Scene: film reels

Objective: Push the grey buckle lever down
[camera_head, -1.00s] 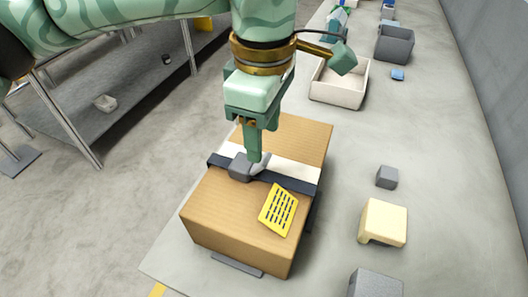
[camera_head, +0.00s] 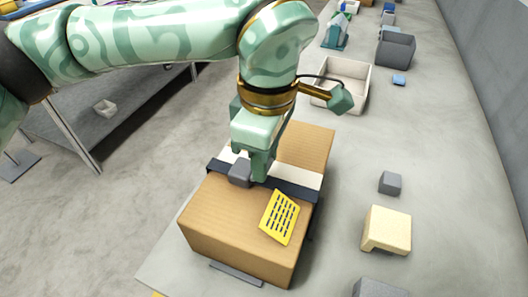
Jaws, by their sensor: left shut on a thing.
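A brown cardboard box (camera_head: 225,222) lies on the grey table with a dark strap (camera_head: 295,191) across its top. The grey buckle (camera_head: 240,172) sits on the strap at the left of the box top. My left gripper (camera_head: 259,178) points down right beside the buckle, its fingertips low over the strap. It is shut on the grey buckle lever, which its fingers hide in this view. My right gripper is not in view.
A yellow slotted card (camera_head: 279,217) lies on the box in front of the strap. A small grey block (camera_head: 390,183), a cream block (camera_head: 386,230) and a white bin (camera_head: 344,82) stand on the table to the right. Bare table lies between them and the box.

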